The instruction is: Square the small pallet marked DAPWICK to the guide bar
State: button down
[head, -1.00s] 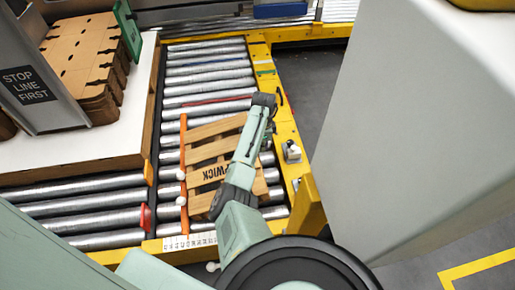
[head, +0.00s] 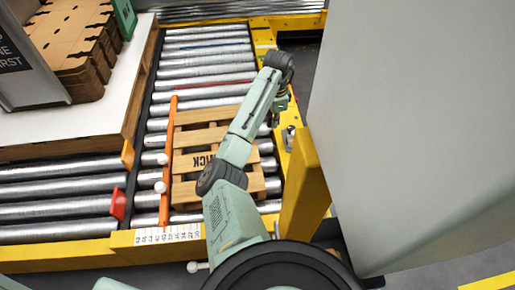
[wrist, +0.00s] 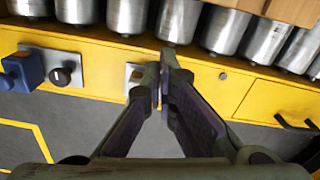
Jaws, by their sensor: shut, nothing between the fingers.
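The small wooden pallet (head: 190,163) lies on the rollers in the head view. My arm crosses it and hides part of its marking; "ICK" shows. Its slats run about parallel to the rollers, and its left side lies along the orange guide bar (head: 168,150), touching or very close; I cannot tell which. My gripper (head: 284,102) is at the right side, over the yellow side rail, apart from the pallet. In the wrist view my gripper (wrist: 163,62) is shut and empty above the rail, with a pallet corner (wrist: 292,10) at the top right.
The yellow rail (wrist: 90,65) carries a blue part (wrist: 25,70) and a black knob (wrist: 62,76). A yellow post (head: 305,185) and a large grey cabinet (head: 420,150) stand to the right. Rollers (head: 208,70) beyond the pallet are clear. Stacked brown sheets (head: 75,45) sit at left.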

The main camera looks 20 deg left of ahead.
notch_tip(320, 180, down, 10)
jog(key=shift+s+r+b, duration=0.1)
jog(key=shift+r+b, duration=0.1)
jog(key=shift+b, duration=0.15)
jog(key=s+a, duration=0.1)
jog(key=a, duration=0.1)
jog(key=shift+s+a+f, duration=0.1)
jog(key=shift+s+a, duration=0.5)
jog(key=shift+a, duration=0.05)
jog(key=shift+s+a+p, duration=0.35)
jog(key=shift+a+p, duration=0.1)
jog(key=shift+p, duration=0.5)
jog(key=shift+s+a, duration=0.2)
jog(key=shift+a, duration=0.2)
